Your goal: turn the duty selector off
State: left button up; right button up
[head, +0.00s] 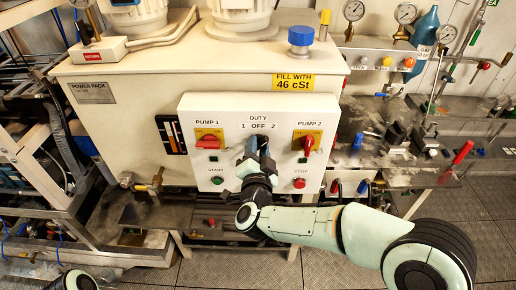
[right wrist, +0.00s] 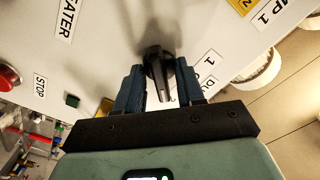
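The duty selector (right wrist: 158,68) is a black knob with a bar handle on the white control panel (head: 226,108). In the head view it is mostly hidden behind my right gripper (head: 257,148), under the label "DUTY 1 OFF 2". In the right wrist view my right gripper (right wrist: 160,85) has its two blue fingers either side of the knob. A narrow gap shows beside the handle, so the fingers look open around it; contact at the tips is unclear. Which mark the handle points at cannot be read. Only a bit of my left arm shows at the bottom left; its gripper is out of view.
Red rotary switches for pump 1 (head: 209,142) and pump 2 (head: 306,143) flank the selector. A green start button (head: 217,181) and a red stop button (head: 299,183) sit below. A bench with valves (head: 400,150) stands right of the panel.

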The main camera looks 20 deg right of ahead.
grip_shut()
jog(key=shift+r+n, duration=0.1)
jog(key=shift+n, duration=0.2)
jog(key=n, duration=0.3)
jog(key=shift+n+p, duration=0.3)
jog(key=shift+p, duration=0.1)
pick_arm(q)
jog(key=shift+w+r+p, duration=0.3)
jog(key=shift+w+r, duration=0.05)
jog(key=shift+r, duration=0.25)
jog(key=shift+w+r+p, duration=0.25)
jog(key=shift+w+r, duration=0.05)
jog(key=shift+r, duration=0.25)
pick_arm(e)
jog(key=shift+n, duration=2.2)
jog(key=shift+o, duration=0.9)
grip_release()
pick_arm(q)
jog(key=shift+w, duration=0.1)
